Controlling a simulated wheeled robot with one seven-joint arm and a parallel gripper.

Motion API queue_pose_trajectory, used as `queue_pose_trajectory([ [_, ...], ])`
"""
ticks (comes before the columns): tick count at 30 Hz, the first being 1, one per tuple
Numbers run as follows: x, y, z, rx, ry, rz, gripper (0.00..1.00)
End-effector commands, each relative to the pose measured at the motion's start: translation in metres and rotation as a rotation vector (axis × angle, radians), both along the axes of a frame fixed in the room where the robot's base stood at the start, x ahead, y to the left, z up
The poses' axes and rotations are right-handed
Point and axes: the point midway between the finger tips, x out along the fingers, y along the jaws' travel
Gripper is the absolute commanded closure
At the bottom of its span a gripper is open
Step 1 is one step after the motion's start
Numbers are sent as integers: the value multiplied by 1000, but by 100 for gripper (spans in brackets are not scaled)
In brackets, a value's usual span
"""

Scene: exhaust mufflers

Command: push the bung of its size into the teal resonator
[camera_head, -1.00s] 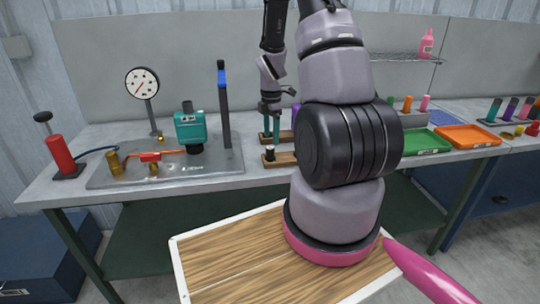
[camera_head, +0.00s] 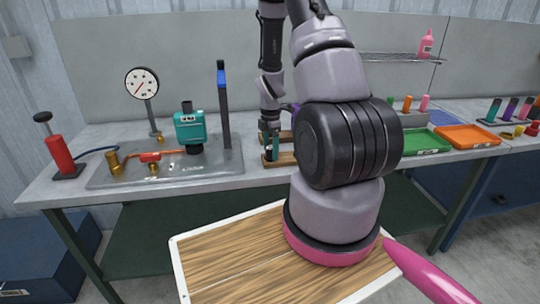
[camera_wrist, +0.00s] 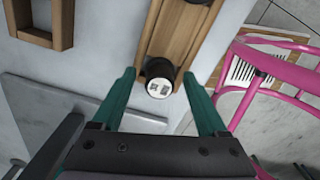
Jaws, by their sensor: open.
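The teal resonator (camera_head: 190,129) stands on the grey plate of the test bench at left, with a dark stub on its top and a dark end below. My gripper (camera_head: 271,148) is over the front wooden rack at the middle of the bench. In the wrist view my gripper (camera_wrist: 168,92) is open, its teal fingers on either side of a black bung (camera_wrist: 161,84) with a pale, marked end. The bung sits at the end of a wooden rack (camera_wrist: 182,40). I cannot tell whether the fingers touch it.
A dial gauge (camera_head: 142,84), a red hand pump (camera_head: 62,156) and a blue-tipped post (camera_head: 223,105) stand around the resonator. A green tray (camera_head: 424,142) and an orange tray (camera_head: 467,137) lie at right. Another wooden frame (camera_wrist: 40,22) lies beside the rack.

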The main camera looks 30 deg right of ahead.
Motion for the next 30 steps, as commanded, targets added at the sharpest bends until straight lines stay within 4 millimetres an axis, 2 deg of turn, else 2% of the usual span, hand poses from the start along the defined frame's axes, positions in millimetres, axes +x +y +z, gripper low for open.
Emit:
queue_pose_trajectory([
  [5, 0, 0, 0, 0, 0, 0, 24],
  [6, 0, 0, 0, 0, 0, 0, 28],
  [8, 0, 0, 0, 0, 0, 0, 51],
  [9, 0, 0, 0, 0, 0, 0, 66],
  [12, 0, 0, 0, 0, 0, 0, 100],
  [22, 1, 0, 6, 0, -3, -1, 100],
  [26, 2, 0, 26, -1, -6, -1, 100],
  [30, 1, 0, 56, -1, -6, -1, 100],
])
